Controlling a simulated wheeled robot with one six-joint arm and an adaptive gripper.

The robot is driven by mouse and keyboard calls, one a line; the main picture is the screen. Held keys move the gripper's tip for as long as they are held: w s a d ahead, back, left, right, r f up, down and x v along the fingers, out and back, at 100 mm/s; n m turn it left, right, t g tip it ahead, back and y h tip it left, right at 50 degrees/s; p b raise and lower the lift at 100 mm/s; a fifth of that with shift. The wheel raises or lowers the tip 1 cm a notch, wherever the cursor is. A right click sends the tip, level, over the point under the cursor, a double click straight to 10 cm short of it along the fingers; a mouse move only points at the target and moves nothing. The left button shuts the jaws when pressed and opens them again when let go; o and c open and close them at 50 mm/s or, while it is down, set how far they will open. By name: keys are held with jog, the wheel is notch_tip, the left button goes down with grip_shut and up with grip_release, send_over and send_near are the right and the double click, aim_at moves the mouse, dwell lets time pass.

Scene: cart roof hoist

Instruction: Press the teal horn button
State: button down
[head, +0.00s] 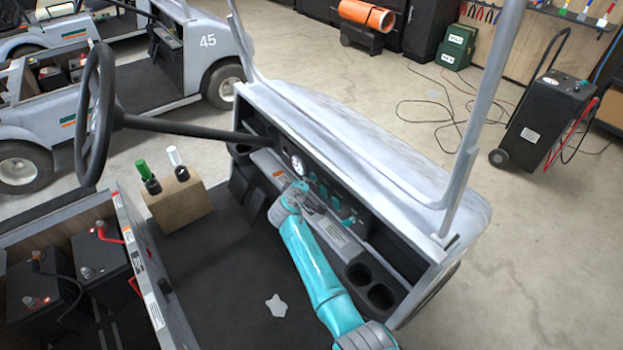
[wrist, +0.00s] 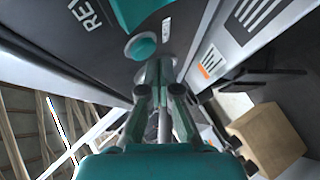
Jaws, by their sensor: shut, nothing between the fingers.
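The cart's dashboard (head: 330,208) carries several teal controls below a round gauge (head: 298,164). In the wrist view a round teal button (wrist: 140,47) with a pale rim sits on the dark panel, just left of and above my fingertips. Lettering starting "REV" (wrist: 92,18) is near it, and another teal part (wrist: 138,12) is cut off at the top edge. I cannot read a horn label on any control. My gripper (head: 305,190) is at the dash panel. In the wrist view my gripper (wrist: 165,66) is shut and empty; contact with the panel cannot be told.
The steering wheel (head: 96,115) and its column cross to the left of my arm. Cup holders (head: 370,284) are at the dash's right end. A wooden block (head: 178,200) with green and white handled tools stands on the cart floor. A roof post (head: 480,110) rises at right.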

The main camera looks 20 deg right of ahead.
jog(key=shift+s+a, duration=0.1)
jog(key=shift+a, duration=0.15)
jog(key=a, duration=0.1)
jog(key=s+a, duration=0.1)
jog(key=a, duration=0.2)
jog(key=shift+s+a, duration=0.25)
jog(key=shift+a, duration=0.1)
dwell(0.8)
